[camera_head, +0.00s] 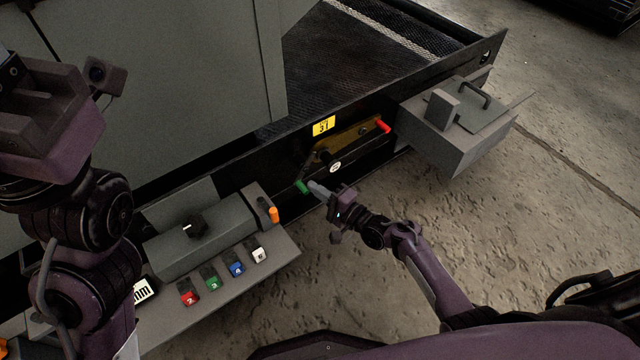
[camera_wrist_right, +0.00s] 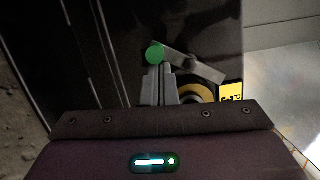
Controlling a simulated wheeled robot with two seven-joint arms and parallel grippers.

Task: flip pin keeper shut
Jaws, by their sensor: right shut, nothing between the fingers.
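The pin keeper appears to be the small lever with a green tip (camera_head: 302,187) on the black side rail. In the right wrist view the green tip (camera_wrist_right: 155,54) sits on a grey lever (camera_wrist_right: 195,65) that slants down to the right. My right gripper (camera_head: 314,187) is shut and empty, its fingertips at the green tip. In the wrist view the fingertips (camera_wrist_right: 160,72) are just below it; I cannot tell whether they touch. A brass-coloured bar with a red end (camera_head: 383,126) lies above right. My left gripper is not clearly in view; my left arm stands at the left.
A grey box with a handle (camera_head: 455,130) juts from the rail at right. A control panel (camera_head: 200,240) with a black knob, an orange-tipped lever (camera_head: 274,214) and several coloured switches stands at left. A yellow label (camera_head: 324,125) is above the lever. Concrete floor is open below.

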